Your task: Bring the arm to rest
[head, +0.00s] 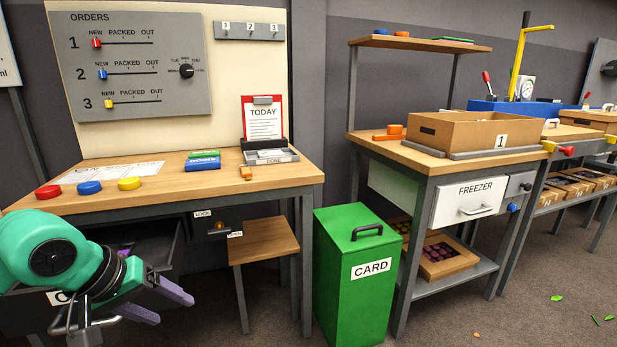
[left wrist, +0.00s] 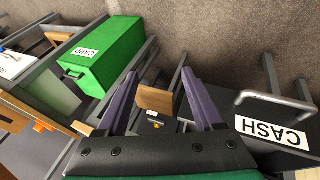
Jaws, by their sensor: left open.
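My left arm comes in at the lower left of the head view. Its green wrist ends in a gripper with purple fingers (head: 172,305), which are spread apart with nothing between them. The gripper is low, in front of the desk (head: 230,187) and beside an open dark drawer under it. In the left wrist view the two fingers (left wrist: 159,80) are also apart. The drawer front labelled CASH (left wrist: 270,128) is to their right, with a grey bar handle (left wrist: 300,88). In the head view my arm hides most of that drawer. My right gripper is not in view.
A wooden stool (head: 264,243) stands under the desk. A green CARD bin (head: 350,290) stands right of it, beside a bench with a freezer drawer (head: 468,202) and a cardboard box (head: 470,130). Red, blue and yellow discs lie on the desk. The floor at right is mostly clear.

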